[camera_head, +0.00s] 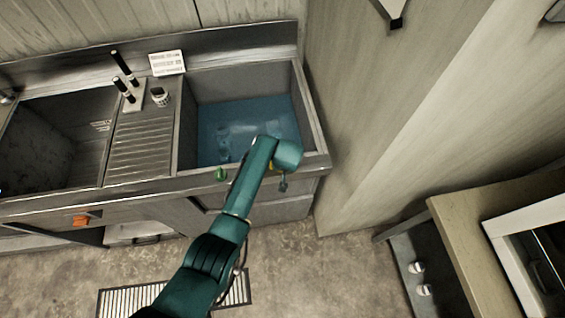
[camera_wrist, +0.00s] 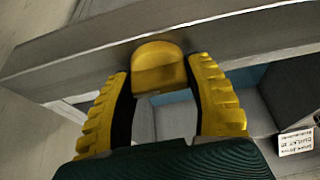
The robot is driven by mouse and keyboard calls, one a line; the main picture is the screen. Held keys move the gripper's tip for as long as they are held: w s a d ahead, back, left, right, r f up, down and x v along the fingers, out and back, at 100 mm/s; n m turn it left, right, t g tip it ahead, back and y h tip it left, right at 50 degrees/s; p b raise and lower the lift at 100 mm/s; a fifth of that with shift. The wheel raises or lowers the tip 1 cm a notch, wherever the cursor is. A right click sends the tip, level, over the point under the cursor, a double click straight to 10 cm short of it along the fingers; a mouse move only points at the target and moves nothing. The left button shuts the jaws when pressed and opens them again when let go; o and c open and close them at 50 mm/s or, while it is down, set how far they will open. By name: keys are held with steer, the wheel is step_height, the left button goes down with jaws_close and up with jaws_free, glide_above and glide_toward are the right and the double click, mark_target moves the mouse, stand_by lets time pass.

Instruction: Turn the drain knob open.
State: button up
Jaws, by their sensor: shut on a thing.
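A yellow knob (camera_wrist: 158,62) shows in the wrist view at the front rim of the sink, between the two yellow ridged fingers of my gripper (camera_wrist: 160,72). The fingertips are shut on its sides. The front lip of the sink runs behind it. In the head view my teal arm reaches over the front right corner of the right-hand basin (camera_head: 188,120), which holds blue water (camera_head: 215,125). My wrist hides most of the gripper and the knob there. Which way the knob is turned cannot be told.
A green knob (camera_head: 221,174) sits on the sink front left of my arm, and an orange knob (camera_head: 81,219) is under the left basin (camera_head: 40,150). A ribbed drainboard (camera_head: 140,150) lies between the basins. A wall stands right. A floor grate (camera_head: 235,290) lies below.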

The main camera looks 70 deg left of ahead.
steer(key=shift+f, duration=0.1)
steer(key=o, duration=1.2)
steer(key=v, duration=1.2)
